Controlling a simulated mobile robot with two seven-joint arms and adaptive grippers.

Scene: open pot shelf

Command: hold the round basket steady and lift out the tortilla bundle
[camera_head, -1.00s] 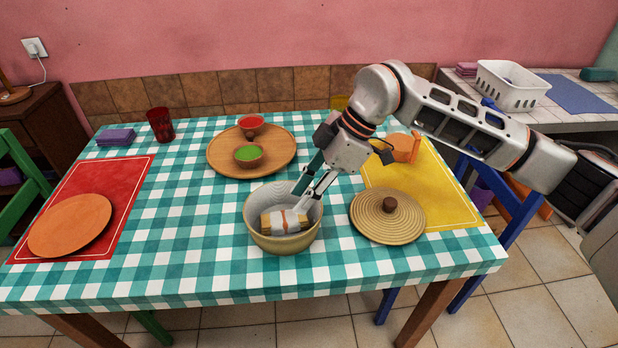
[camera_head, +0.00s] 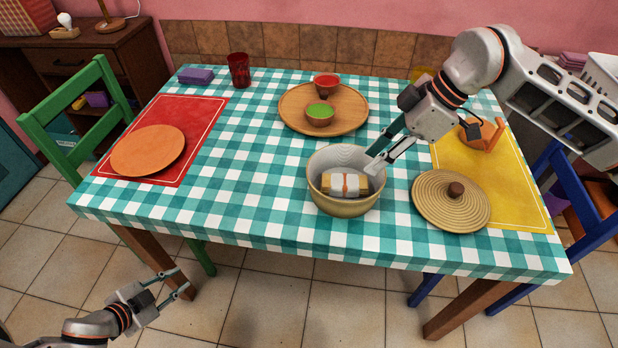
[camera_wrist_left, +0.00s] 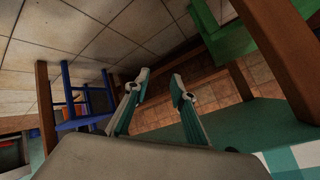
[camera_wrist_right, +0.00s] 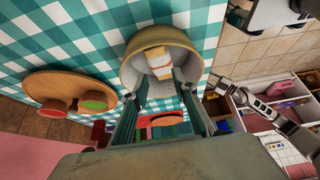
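The round basket (camera_head: 345,208) is a pale, open, bowl-like vessel on the checked tablecloth. The tortilla bundle (camera_head: 346,185), pale with a band around it, lies inside; it also shows in the right wrist view (camera_wrist_right: 160,64). My right gripper (camera_head: 371,168) is at the basket's back right rim. Its fingers are apart, with the basket just beyond them in the right wrist view; whether they touch the rim is unclear. My left gripper (camera_head: 183,280) is open and empty, low in front of the table, away from the basket.
A round woven lid (camera_head: 440,209) lies right of the basket. A wooden tray (camera_head: 290,108) with red and green salsa bowls stands behind. An orange plate (camera_head: 148,151) lies on a red mat (camera_head: 200,112) at left. The cloth between mat and basket is clear.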

